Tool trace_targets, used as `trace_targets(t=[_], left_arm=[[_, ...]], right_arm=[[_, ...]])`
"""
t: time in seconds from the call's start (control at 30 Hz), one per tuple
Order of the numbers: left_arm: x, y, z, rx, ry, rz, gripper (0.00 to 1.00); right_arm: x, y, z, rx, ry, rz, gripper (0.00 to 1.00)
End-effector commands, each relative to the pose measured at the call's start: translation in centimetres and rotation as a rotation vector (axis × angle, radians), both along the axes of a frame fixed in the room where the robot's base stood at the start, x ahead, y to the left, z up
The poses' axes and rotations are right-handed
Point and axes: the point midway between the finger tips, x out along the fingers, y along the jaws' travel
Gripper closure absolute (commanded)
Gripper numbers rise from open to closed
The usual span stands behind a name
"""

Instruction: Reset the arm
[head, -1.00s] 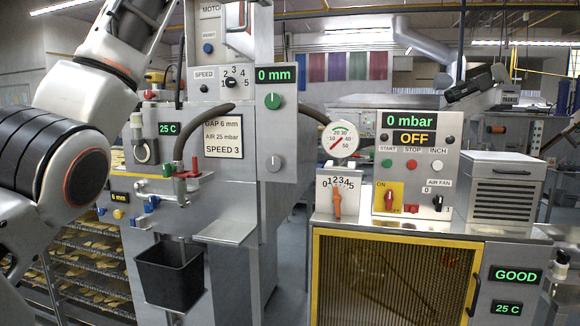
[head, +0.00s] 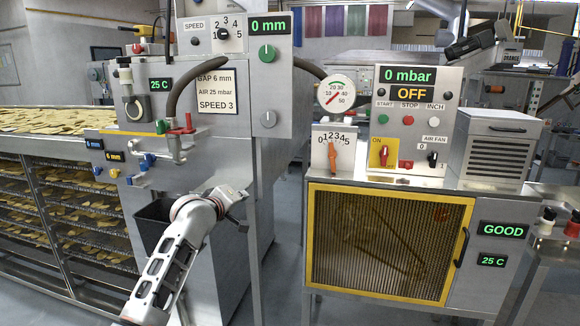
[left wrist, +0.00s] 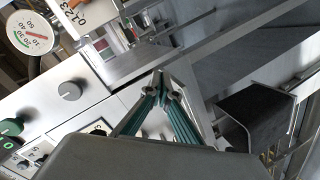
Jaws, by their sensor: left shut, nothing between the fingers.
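My left arm reaches up from the lower left of the head view. Its left gripper (head: 236,198) is in front of the grey machine, at the right side of the dark bin (head: 150,226), partly covering it. In the left wrist view the gripper's teal fingers (left wrist: 163,88) meet at the tips, shut with nothing between them. The dark bin (left wrist: 256,118) is to the right of the fingers there, apart from them. My right gripper is in neither view.
The grey machine's knobs (head: 267,54) and coloured clamp parts (head: 182,130) stand above the arm. A control box (head: 455,85) sits on a yellow-framed cabinet (head: 458,245) at right. Racks of chips (head: 70,205) are at left. Floor shows between machine and cabinet.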

Motion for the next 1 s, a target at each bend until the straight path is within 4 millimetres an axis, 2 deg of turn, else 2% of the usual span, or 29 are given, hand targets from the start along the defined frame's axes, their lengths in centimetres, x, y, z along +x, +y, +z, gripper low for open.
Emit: trace_targets(t=[0.03,0.2,0.37,0.5,0.6,0.67,0.8,1.0], left_arm=[[-1.3,0.5,-3.9,0.037,0.014,-0.004,1.00],[-6.2,2.0,-14.1,0.182,0.032,-0.029,1.00],[-12.2,3.3,-22.7,0.323,0.051,-0.064,1.00],[-18.4,4.4,-29.0,0.447,0.067,-0.105,1.00],[-23.2,5.1,-32.9,0.538,0.079,-0.139,1.00],[-26.3,5.5,-35.0,0.591,0.085,-0.162,1.00],[-33.6,6.3,-38.9,0.716,0.099,-0.224,1.00],[-44.0,7.3,-42.2,0.882,0.109,-0.324,1.00]], right_arm=[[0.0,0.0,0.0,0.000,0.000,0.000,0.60],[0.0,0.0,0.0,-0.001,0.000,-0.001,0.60],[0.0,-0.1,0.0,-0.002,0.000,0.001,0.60],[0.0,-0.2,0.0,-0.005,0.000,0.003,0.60],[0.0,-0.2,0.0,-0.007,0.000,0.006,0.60],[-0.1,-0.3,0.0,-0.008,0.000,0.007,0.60],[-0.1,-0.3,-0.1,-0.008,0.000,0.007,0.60],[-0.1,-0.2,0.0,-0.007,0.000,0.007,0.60]])
